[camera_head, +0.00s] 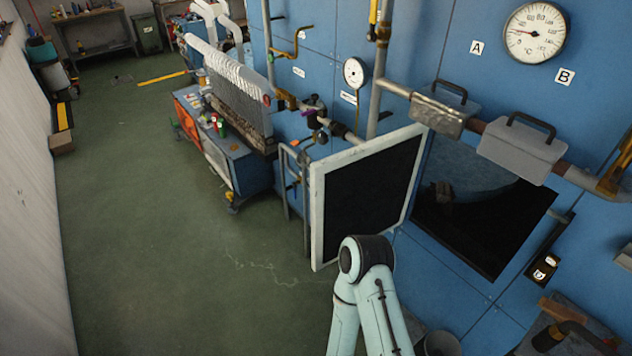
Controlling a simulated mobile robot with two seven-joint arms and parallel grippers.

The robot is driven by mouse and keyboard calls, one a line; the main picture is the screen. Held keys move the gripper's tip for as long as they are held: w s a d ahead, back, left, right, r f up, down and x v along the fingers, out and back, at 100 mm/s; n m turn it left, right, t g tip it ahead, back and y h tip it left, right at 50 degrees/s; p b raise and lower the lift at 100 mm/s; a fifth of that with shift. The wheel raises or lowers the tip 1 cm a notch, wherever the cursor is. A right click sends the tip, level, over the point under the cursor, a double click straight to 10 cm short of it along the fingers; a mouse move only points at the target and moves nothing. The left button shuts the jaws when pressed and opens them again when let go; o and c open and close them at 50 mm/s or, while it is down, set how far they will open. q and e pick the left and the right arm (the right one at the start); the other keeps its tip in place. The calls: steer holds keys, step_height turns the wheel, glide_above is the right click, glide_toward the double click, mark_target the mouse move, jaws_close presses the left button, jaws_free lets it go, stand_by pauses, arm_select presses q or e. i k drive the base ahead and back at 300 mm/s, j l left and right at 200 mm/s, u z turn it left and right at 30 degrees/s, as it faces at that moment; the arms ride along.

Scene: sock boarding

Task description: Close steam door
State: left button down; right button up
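The steam door (318,215) is a white-framed panel with a dark inner face. It stands wide open, swung out from the blue machine wall. The dark square opening (455,232) behind it is uncovered, and a small object inside is too dark to identify. A grey bar frame (287,185) shows at the door's far left side; I cannot tell whether it is the handle. One of my arms rises from the bottom, its black joint in front of the door's lower edge. I cannot tell whether they touch. Neither gripper shows.
Pipes with two lidded grey boxes (522,150) run above the opening. A dial gauge (535,32) is at upper right. A blue cart (225,150) stands behind the door. A bucket (438,343) is at the bottom. The green floor (150,240) at left is clear.

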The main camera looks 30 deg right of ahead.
mark_target(365, 188)
steer(key=i+z, duration=0.4)
steer(key=i+j+z, duration=0.15)
steer(key=i+z, duration=0.25)
steer(key=i+j+z, duration=0.45)
steer(key=z, duration=0.4)
steer(key=i+j+z, duration=0.15)
steer(key=z, duration=0.3)
steer(key=i+j+z, duration=0.1)
steer(key=z, duration=0.4)
steer(key=i+j+z, duration=0.1)
steer(key=j+z, duration=0.9)
steer(key=i+l, duration=0.05)
steer(key=l, duration=0.05)
